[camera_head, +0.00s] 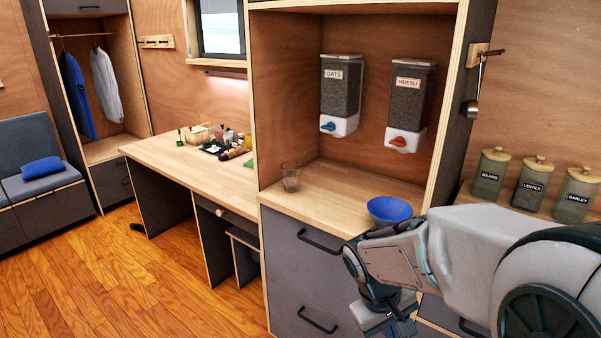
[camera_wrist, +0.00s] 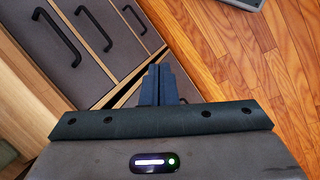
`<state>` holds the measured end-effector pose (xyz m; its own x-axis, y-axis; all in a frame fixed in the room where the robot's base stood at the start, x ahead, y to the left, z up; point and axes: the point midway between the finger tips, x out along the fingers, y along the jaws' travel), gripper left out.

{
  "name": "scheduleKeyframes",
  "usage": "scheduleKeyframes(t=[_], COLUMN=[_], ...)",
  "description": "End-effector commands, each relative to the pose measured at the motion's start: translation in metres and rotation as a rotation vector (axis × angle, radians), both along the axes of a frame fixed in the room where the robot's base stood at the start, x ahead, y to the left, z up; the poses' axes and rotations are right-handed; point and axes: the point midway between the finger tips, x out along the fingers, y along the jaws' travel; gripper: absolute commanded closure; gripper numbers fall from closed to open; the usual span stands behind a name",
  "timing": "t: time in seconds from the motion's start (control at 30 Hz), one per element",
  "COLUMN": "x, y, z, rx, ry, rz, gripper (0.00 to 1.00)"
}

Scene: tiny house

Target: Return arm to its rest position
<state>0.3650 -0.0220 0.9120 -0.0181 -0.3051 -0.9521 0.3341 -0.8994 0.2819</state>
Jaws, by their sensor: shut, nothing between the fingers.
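My arm reaches in from the right in the head view, in front of the drawers and below the counter edge. My gripper (camera_head: 391,322) points downward there, partly cut off by the bottom of the picture. In the wrist view my gripper (camera_wrist: 159,72) is shut, its two dark fingers side by side with nothing between them. Below the fingers the wrist view shows drawer fronts (camera_wrist: 45,42) with black handles and the wooden floor (camera_wrist: 230,50).
A blue bowl (camera_head: 390,210) stands on the counter (camera_head: 335,190) just behind my arm, with a glass (camera_head: 291,177) to its left. Oats (camera_head: 340,95) and muesli (camera_head: 408,105) dispensers hang above. Jars (camera_head: 533,183) stand at right. The floor (camera_head: 110,280) at left is clear.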

Motion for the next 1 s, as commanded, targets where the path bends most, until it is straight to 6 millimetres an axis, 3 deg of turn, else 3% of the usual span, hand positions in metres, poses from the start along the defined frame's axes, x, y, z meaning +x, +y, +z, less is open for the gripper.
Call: scheduleKeyframes(t=[0.03, 0.1, 0.4, 0.6, 1.0], x=[-0.009, -0.021, -0.061, -0.069, -0.070], y=[0.000, 0.003, 0.017, 0.022, 0.022], z=[0.022, 0.040, 0.097, 0.108, 0.108], rx=[0.044, 0.103, 0.297, 0.342, 0.343], ry=[-0.040, -0.088, -0.269, -0.316, -0.317], rz=[-0.042, -0.097, -0.273, -0.313, -0.314], gripper=[1.00, 1.00, 1.00, 1.00, 1.00])
